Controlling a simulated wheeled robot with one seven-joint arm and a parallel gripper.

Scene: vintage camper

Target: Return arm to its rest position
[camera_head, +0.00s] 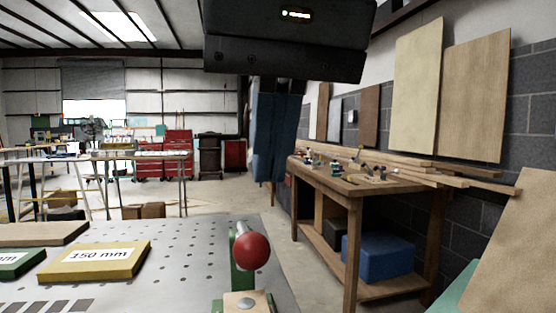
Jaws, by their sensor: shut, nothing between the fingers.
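My gripper (269,172) hangs down from the top centre of the view. Its black body spans the upper edge and shows a small lit indicator. The fingertips are in the air, above and apart from a lever with a red ball knob (251,252) on a green base. The rest of my arm is out of view.
A grey perforated table (190,265) carries a yellow block marked 150 mm (95,262), a green block (18,262) and a wooden board (42,234). A wooden workbench (335,182) stands right, with a blue bin (380,257) beneath. A leaning board (500,250) fills the lower right.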

